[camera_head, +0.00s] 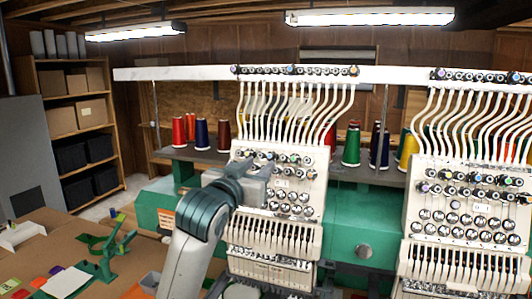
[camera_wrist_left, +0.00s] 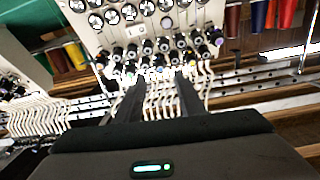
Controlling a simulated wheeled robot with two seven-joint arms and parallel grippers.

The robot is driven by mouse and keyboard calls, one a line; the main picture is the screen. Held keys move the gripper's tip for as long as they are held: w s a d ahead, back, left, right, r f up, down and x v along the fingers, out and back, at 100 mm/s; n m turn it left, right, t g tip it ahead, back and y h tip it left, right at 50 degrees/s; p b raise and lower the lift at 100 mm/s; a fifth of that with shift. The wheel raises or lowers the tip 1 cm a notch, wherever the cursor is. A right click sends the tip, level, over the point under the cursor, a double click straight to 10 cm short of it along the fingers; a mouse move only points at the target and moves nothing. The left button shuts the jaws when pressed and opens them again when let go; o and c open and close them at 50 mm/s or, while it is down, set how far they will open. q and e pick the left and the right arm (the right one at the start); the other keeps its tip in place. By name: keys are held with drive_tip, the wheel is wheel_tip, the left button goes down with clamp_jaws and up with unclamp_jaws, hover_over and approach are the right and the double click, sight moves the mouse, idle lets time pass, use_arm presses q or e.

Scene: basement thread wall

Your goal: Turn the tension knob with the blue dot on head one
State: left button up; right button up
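The nearer left embroidery head (camera_head: 285,190) is a white panel with rows of small black tension knobs (camera_head: 290,158) with coloured dots. My left gripper (camera_head: 255,172) is in front of its upper left part and hides some knobs. In the left wrist view the picture is upside down; the two dark fingers (camera_wrist_left: 161,80) are apart, with nothing gripped between them. Their tips point at the knob rows (camera_wrist_left: 165,52) and overlap the lower row. I cannot tell contact. One knob with a purple-blue dot (camera_wrist_left: 219,41) is at the right end. The blue-dot knob is too small to pick out surely.
A second similar head (camera_head: 468,200) stands to the right. White thread tubes (camera_head: 297,108) run above the knobs to a white rail (camera_head: 200,74). Thread cones (camera_head: 351,146) stand on the shelf behind. A table with green parts (camera_head: 105,245) is at lower left.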

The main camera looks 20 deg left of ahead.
sight(269, 157)
use_arm(q)
drive_tip(key=w+p, duration=0.2)
drive_tip(key=w, duration=0.3)
drive_tip(key=shift+d+r, duration=0.1)
drive_tip(key=shift+d, duration=0.05)
drive_tip(key=shift+w, duration=0.45)
drive_tip(key=shift+c, duration=0.6)
clamp_jaws()
